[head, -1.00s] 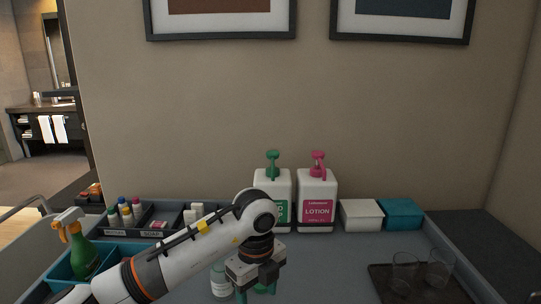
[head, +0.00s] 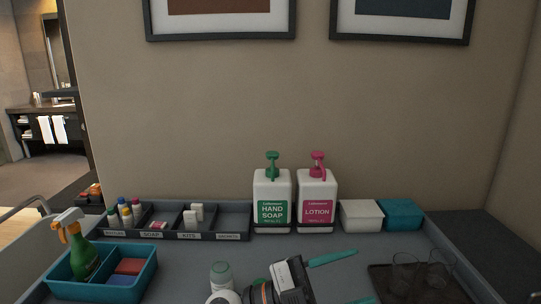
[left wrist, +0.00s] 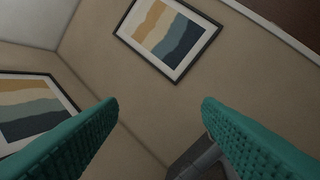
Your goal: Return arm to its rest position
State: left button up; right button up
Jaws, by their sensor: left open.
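My left gripper (head: 345,278) is at the bottom middle of the head view, low over the grey counter. Its two teal fingers are spread wide and point to the right. In the left wrist view the fingers (left wrist: 160,125) are apart with nothing between them, and the camera faces a wall with framed pictures. Only the wrist end of my left arm shows in the head view. My right gripper is in neither view.
Hand soap (head: 272,200) and lotion (head: 316,199) pumps stand at the back. A tray with glasses (head: 390,292) is right of the gripper. A small white-and-green bottle (head: 221,276) is left of it. A teal caddy (head: 120,292) and divided organizer (head: 236,236) sit further left.

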pick_arm(q)
jog(key=w+a+f+n+t+y, duration=0.1)
jog(key=w+a+n+t+y, duration=0.3)
jog(key=a+n+t, duration=0.45)
jog(key=w+a+f+n+t+y, duration=0.1)
jog(key=w+a+n+t+y, duration=0.35)
jog(key=n+t, duration=0.6)
jog(key=s+a+f+n+g+y, duration=0.35)
jog(key=a+f+y, duration=0.4)
jog(key=f, duration=0.25)
jog(key=s+a+f+n+g+y, duration=0.25)
jog(key=a+f+n+y, duration=0.3)
jog(key=a+f, duration=0.3)
jog(key=s+a+f+m+g, duration=0.1)
jog(key=s+a+f+g, duration=0.1)
jog(key=s+f+g, duration=0.6)
jog(key=s+a+f+m+g, duration=0.15)
jog(key=s+f, duration=0.25)
jog(key=s, duration=0.8)
notch_tip(320, 180, down, 28)
jog(key=s+g, duration=0.2)
jog(key=s+a+f+g, duration=0.1)
jog(key=s+a+f, duration=0.1)
jog(key=s+f, duration=1.2)
jog(key=shift+s+a+f, duration=0.2)
jog(key=shift+s+f, duration=0.15)
jog(key=shift+s, duration=0.6)
